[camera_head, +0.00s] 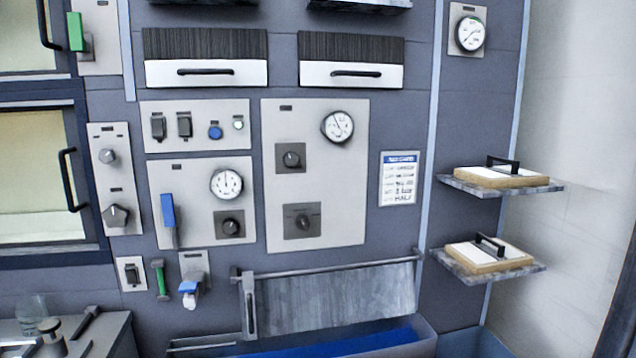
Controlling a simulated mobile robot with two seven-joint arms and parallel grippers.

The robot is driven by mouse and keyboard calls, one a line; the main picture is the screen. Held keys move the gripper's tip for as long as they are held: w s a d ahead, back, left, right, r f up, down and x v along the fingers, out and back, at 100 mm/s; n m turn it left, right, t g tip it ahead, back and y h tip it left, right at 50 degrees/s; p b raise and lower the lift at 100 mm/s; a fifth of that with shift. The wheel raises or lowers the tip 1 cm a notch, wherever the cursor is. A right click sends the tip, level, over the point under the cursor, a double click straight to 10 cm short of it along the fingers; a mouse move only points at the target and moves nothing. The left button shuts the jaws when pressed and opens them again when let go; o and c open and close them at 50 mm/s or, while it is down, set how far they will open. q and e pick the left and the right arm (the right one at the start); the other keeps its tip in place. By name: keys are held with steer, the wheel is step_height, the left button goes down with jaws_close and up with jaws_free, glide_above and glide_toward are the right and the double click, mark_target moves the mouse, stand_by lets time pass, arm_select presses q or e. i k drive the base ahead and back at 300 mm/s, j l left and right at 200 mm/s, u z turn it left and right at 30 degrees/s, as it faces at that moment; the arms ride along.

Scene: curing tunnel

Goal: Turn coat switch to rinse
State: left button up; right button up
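No label is readable, so I cannot tell which control is the coat switch. The middle panel (330,190) has an upper rotary knob (291,158) and a lower rotary knob (302,222) on dark square plates. The left panel (190,190) has another rotary knob (229,225) below a gauge. The upper left panel (210,110) has two dark toggle switches, at left (158,126) and right (184,125). A pentagon-shaped selector knob (116,214) sits on the far left panel. Neither of my grippers shows in the head view.
A grey hanging sheet (335,298) hangs above a blue trough (340,343). Two shelves at right (455,187) (448,262) carry handled boards. A counter (105,340) stands lower left.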

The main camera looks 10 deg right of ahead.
mark_target(303, 221)
steer(key=i+l, duration=0.1)
steer(key=l, duration=0.35)
steer(key=i+l, duration=0.1)
steer(key=l, duration=0.35)
steer(key=i+l+z, duration=0.1)
steer(key=l, duration=0.35)
steer(key=i+l, duration=0.15)
steer(key=l, duration=0.25)
steer(key=i+l+z, duration=0.1)
steer(key=l, duration=0.35)
steer(key=i+l, duration=0.15)
steer(key=l, duration=0.25)
